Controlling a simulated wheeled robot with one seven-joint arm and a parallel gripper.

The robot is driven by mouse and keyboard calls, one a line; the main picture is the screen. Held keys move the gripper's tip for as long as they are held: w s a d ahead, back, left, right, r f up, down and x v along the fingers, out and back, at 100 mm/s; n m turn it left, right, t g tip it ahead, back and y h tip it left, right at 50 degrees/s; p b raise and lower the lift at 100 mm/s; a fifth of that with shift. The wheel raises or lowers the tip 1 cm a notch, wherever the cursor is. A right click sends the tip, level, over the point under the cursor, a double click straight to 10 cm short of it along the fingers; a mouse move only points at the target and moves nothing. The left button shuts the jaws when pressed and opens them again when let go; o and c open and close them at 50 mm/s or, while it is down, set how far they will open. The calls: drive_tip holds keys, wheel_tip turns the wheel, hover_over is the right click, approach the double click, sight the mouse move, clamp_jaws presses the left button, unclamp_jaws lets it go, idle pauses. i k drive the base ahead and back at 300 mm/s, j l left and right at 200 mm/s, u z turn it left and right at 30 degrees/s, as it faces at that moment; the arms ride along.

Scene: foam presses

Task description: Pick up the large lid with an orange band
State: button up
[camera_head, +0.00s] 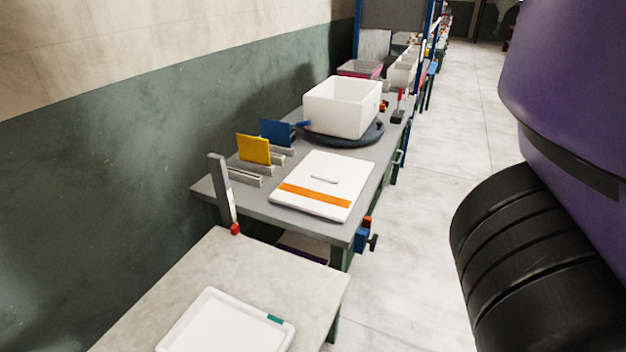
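The large lid with an orange band (341,173) lies flat on a grey workbench (218,196), near its front end. It is a white square panel with a raised handle bar (323,179) in the middle and an orange stripe across its near part. Nothing covers it. My gripper is not in view. A purple and black part of my own body fills the right side of the picture.
Behind the lid a white foam box (341,106) stands on a dark round turntable (352,140). Yellow (254,149) and blue (277,132) plates stand upright left of the lid. A nearer table (222,262) holds a white tray-like panel (228,326) with a teal mark. The floor right of the bench is clear.

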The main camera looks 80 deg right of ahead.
sight(327, 185)
drive_tip(key=z, duration=1.85)
drive_tip(key=i+l, duration=0.2)
drive_tip(key=l, duration=0.25)
drive_tip(key=i+l+z, duration=0.15)
drive_tip(key=l, duration=0.25)
drive_tip(key=i+l, duration=0.3)
drive_tip(key=i+l+z, duration=0.15)
drive_tip(key=l, duration=0.35)
drive_tip(key=i, duration=0.05)
